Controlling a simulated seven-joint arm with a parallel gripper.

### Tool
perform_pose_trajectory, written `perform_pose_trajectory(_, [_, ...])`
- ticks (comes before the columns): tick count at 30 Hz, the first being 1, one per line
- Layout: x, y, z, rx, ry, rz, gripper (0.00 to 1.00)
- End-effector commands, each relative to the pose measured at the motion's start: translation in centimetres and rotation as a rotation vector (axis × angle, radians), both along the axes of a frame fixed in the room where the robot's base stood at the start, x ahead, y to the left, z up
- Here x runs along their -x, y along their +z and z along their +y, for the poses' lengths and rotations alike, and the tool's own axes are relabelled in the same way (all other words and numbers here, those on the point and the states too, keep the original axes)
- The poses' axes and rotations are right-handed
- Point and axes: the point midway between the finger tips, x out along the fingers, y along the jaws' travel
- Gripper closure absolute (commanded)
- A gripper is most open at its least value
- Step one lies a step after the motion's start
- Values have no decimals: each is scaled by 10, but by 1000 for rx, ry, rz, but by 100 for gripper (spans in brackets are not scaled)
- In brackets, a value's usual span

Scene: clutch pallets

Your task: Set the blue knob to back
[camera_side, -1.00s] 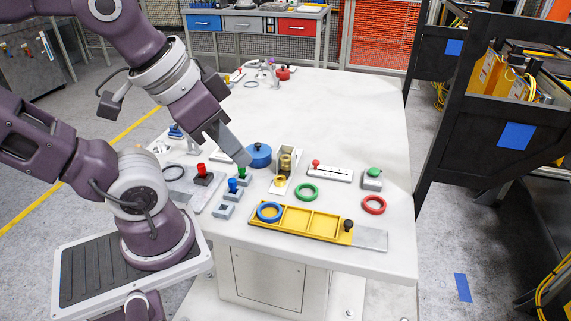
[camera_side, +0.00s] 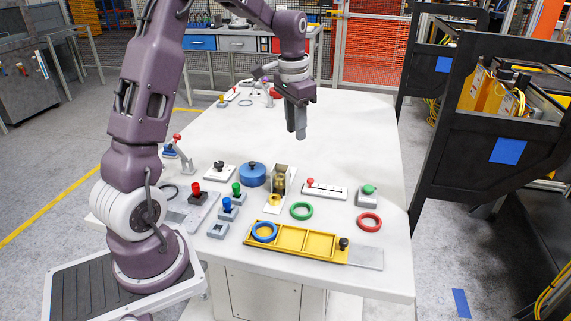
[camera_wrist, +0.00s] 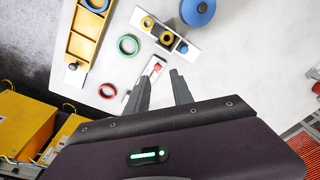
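The round blue knob (camera_side: 253,175), a wide low disc with a small dark mark on top, sits on the white table left of the brass-coloured block. It also shows at the top edge of the wrist view (camera_wrist: 197,12), partly cut off. Which way it is set is too small to tell. My gripper (camera_side: 297,136) hangs in the air behind and to the right of the knob, apart from it, fingers pointing down. In the wrist view its two fingers (camera_wrist: 160,77) are spread with nothing between them.
A small blue-topped peg (camera_side: 227,204) stands front-left of the disc. A white-based black knob (camera_side: 219,168) is left of it. The brass block (camera_side: 279,180), green ring (camera_side: 301,211) and yellow tray (camera_side: 290,239) lie nearby. The table's back right is clear.

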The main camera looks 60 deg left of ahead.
Motion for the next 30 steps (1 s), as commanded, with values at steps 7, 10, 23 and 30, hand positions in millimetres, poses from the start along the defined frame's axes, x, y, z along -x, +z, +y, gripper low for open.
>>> perform_pose_trajectory(7, [-16, -86, 75, 48, 1, 90, 72])
perform_pose_trajectory(10, [-16, -100, 77, 51, -2, 94, 72])
perform_pose_trajectory(23, [-16, -159, 76, 49, -1, 92, 72])
perform_pose_trajectory(30, [-16, -159, 76, 49, -1, 92, 81])
